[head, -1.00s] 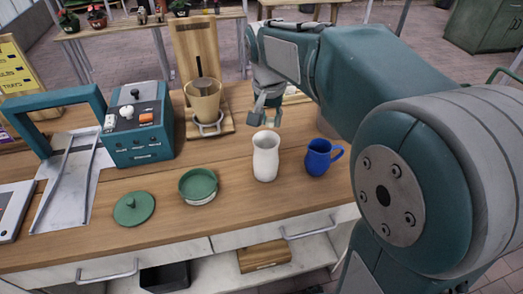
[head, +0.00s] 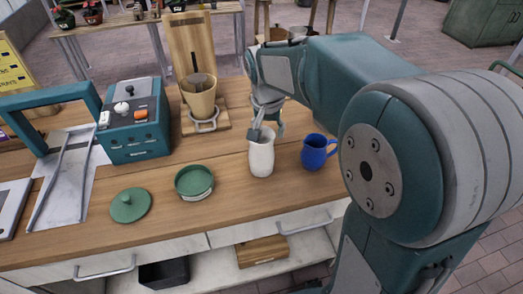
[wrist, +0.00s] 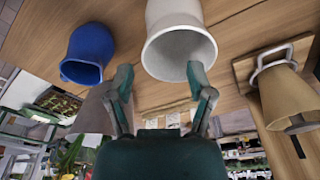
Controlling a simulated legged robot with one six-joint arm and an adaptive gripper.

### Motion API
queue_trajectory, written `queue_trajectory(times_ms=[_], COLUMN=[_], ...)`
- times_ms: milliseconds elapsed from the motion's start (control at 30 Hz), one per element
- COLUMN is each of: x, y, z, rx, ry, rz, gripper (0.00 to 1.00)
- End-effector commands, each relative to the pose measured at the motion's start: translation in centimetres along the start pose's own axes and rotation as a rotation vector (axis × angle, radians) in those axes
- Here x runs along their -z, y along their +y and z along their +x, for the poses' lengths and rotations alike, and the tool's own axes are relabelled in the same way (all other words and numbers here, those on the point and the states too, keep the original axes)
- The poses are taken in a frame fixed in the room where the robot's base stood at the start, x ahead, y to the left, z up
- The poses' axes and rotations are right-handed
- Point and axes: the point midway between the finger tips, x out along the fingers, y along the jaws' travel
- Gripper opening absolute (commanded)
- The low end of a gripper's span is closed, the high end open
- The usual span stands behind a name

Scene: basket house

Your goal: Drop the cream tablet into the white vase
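The white vase (head: 261,155) stands upright on the wooden counter, left of the blue mug. In the wrist view the vase (wrist: 172,14) shows its open mouth towards me, with a pale inside. My gripper (head: 266,129) is right at the vase's rim. In the wrist view its two fingers (wrist: 160,73) are spread apart with nothing seen between them; the right finger overlaps the vase's mouth. I cannot tell whether it touches the rim. I cannot make out the cream tablet in either view.
The blue mug (head: 317,152) stands close right of the vase. A green dish (head: 194,182) and a green lid (head: 130,205) lie to the left. Behind are a tan dripper (head: 199,98) on a wooden stand and a teal machine (head: 136,128). The front counter strip is clear.

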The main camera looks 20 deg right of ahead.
Motion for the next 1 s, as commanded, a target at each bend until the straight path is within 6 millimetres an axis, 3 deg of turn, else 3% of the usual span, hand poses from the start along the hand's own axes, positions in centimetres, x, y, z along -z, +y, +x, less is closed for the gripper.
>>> queue_trajectory(times_ms=[367,800,1000], x=[0.0,0.1,0.1], y=[-0.1,-0.1,0.0], z=[-0.7,-9.2,-11.5], rx=[0.000,0.002,0.001], ry=[0.002,0.004,0.001], rz=[-0.001,0.000,-0.001], gripper=[0.72,0.72,0.72])
